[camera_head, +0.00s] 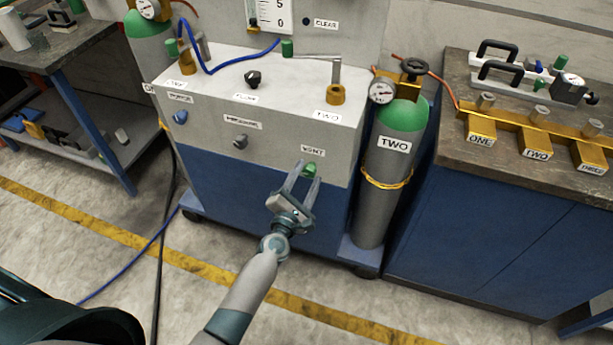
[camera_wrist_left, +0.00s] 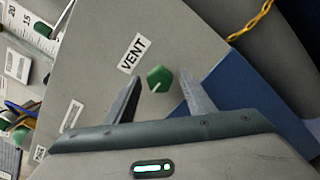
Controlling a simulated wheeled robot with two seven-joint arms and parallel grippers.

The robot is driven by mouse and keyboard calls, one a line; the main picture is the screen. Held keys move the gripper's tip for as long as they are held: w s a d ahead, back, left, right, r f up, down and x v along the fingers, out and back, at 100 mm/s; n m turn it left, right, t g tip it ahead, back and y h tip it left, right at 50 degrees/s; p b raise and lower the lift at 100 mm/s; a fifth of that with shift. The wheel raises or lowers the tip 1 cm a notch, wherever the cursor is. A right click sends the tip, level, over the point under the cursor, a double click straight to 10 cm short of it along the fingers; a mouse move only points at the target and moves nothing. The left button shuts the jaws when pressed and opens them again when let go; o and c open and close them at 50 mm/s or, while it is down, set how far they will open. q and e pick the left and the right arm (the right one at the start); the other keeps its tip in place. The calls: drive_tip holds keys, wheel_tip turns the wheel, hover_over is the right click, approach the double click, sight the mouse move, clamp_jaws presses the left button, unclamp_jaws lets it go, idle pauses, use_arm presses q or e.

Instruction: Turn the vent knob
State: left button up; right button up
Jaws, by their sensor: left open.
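The green vent knob (camera_head: 310,169) sits on the front face of the grey and blue cabinet (camera_head: 240,135), under a label reading VENT (camera_head: 312,150). My left gripper (camera_head: 304,172) is open in front of the knob, its fingers reaching toward it. In the left wrist view the knob (camera_wrist_left: 159,79) shows between the two fingertips (camera_wrist_left: 162,85), with a pale line on its face. Gaps show on both sides, and I see no contact. My right gripper is not in view.
A grey-green gas cylinder (camera_head: 388,165) labelled TWO stands right of the cabinet. A workbench (camera_head: 510,210) with brass blocks stands at the right. Open floor lies in front.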

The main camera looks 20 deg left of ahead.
use_arm(q)
drive_tip(key=c, duration=1.1)
drive_tip(key=shift+o, duration=0.2)
